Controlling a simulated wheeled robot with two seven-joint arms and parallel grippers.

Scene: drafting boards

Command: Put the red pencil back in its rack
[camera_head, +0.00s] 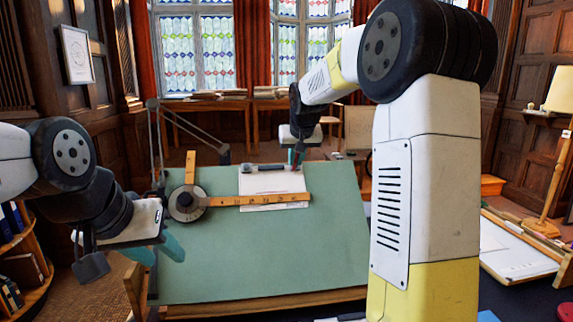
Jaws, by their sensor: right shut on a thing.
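My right gripper (299,148) is beyond the top edge of the green drafting board, right of its middle. It is shut on the red pencil (298,157), which shows as a small, dark red, roughly upright piece; the gripper and arm hide part of it. My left gripper (157,250) is over the board's lower left edge, its teal fingers apart and empty. A dark grey bar (262,167) lies along the top of the board, left of the pencil. I cannot tell whether this bar is the rack.
The tilted green drafting board (270,255) carries white paper (272,182) and a drafting arm with wooden rulers (258,200). A second board with paper (515,255) and a lamp (557,130) stand right. Shelves (25,265) stand left. My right arm hides much of the right side.

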